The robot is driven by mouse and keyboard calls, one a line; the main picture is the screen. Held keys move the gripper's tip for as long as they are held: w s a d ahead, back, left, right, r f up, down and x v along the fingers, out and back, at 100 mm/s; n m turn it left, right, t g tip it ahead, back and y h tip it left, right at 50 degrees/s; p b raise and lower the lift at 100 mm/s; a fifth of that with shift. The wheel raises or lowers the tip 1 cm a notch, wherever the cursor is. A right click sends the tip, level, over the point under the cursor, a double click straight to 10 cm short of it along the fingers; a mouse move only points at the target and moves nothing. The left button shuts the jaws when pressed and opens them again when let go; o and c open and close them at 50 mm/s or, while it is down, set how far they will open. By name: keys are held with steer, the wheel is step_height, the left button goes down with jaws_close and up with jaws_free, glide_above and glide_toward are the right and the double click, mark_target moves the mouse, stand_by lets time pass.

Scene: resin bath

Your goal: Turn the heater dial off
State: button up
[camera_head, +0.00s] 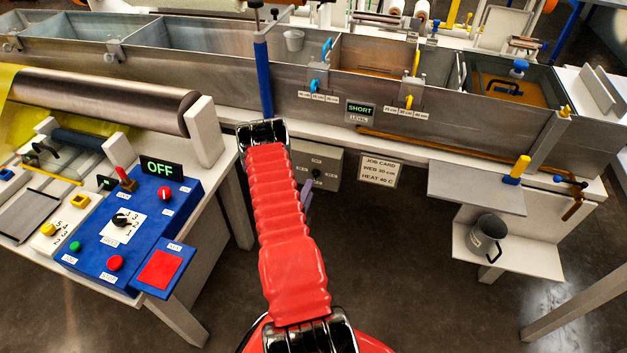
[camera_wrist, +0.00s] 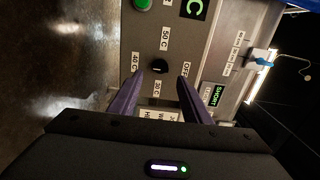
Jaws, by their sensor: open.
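The heater dial (camera_wrist: 158,66) is a small black knob on a grey panel (camera_wrist: 148,38), with labels 50 C, 40 C, 30 C and OFF around it in the wrist view. Its pointer is too small to read surely. My gripper (camera_wrist: 170,75) is open, its two purple fingers reaching toward the dial, with the knob near the left fingertip. Whether they touch cannot be told. In the head view the heater panel (camera_head: 326,155) hangs below the bath's front edge, and the dial (camera_head: 316,173) shows small and dark. One purple finger (camera_head: 307,196) shows beside my red arm.
A SHORT level display (camera_head: 361,111) is on the bath wall (camera_head: 450,120). A blue control box (camera_head: 132,220) with an OFF display stands left. A shelf with a grey jug (camera_head: 487,236) stands right.

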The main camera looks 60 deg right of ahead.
mark_target(315, 174)
steer(key=w+d, duration=0.1)
steer(key=d, duration=0.5)
steer(key=shift+d, duration=0.3)
steer(key=c, duration=1)
